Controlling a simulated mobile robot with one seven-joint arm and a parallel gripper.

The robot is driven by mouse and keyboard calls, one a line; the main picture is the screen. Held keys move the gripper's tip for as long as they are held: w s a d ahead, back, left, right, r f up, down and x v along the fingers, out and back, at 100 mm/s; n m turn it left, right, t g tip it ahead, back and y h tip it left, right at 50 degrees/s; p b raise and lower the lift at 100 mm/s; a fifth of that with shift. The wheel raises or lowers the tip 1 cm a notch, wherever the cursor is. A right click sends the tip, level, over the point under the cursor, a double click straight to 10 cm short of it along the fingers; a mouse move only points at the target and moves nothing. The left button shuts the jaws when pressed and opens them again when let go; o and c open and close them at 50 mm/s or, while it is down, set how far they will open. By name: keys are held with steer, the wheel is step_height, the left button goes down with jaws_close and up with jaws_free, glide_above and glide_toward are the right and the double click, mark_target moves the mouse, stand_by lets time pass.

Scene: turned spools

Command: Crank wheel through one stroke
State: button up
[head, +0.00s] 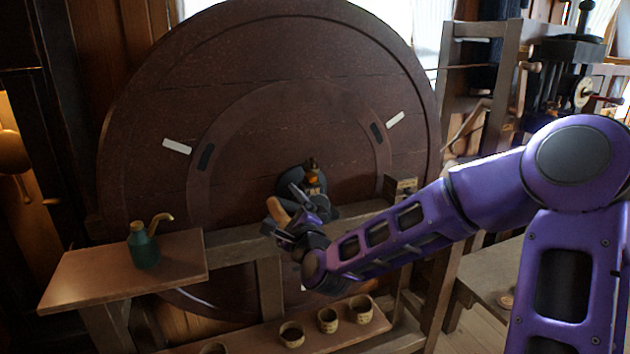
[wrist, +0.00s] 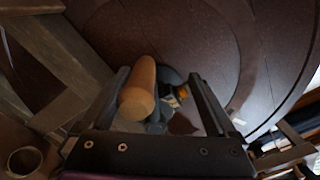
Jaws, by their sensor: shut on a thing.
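The big dark brown wooden wheel (head: 290,60) stands upright and fills the middle of the head view; it also fills the back of the wrist view (wrist: 200,45). Its dark hub (head: 290,180) carries a small amber-coloured fitting (head: 312,171). A light wooden crank handle (head: 277,211) sits in front of the hub; in the wrist view the handle (wrist: 138,88) points toward the camera between the fingers. My gripper (head: 288,214) is shut on the handle. The fingers partly hide the crank behind it. In the wrist view the handle lies nearer the left finger.
White marks (head: 176,146) and dark marks (head: 206,157) show on the wheel's left and right. A green oil can (head: 144,248) stands on a wooden shelf (head: 80,275) at left. A wooden rail (head: 235,252) crosses before the wheel. Several small cups (head: 328,320) stand on a low board.

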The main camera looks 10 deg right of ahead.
steer(key=w+d+r+m, duration=0.2)
steer(key=d+r+m, duration=0.3)
steer(key=d+m, duration=0.1)
steer(key=shift+d+m, duration=0.3)
steer(key=shift+d, duration=0.25)
steer(key=shift+s+a, duration=0.2)
steer(key=shift+a, duration=0.05)
stand_by(0.4)
steer(key=v, duration=1)
steer(key=shift+s+d, duration=0.3)
steer(key=shift+s, duration=0.05)
steer(key=shift+r, duration=0.15)
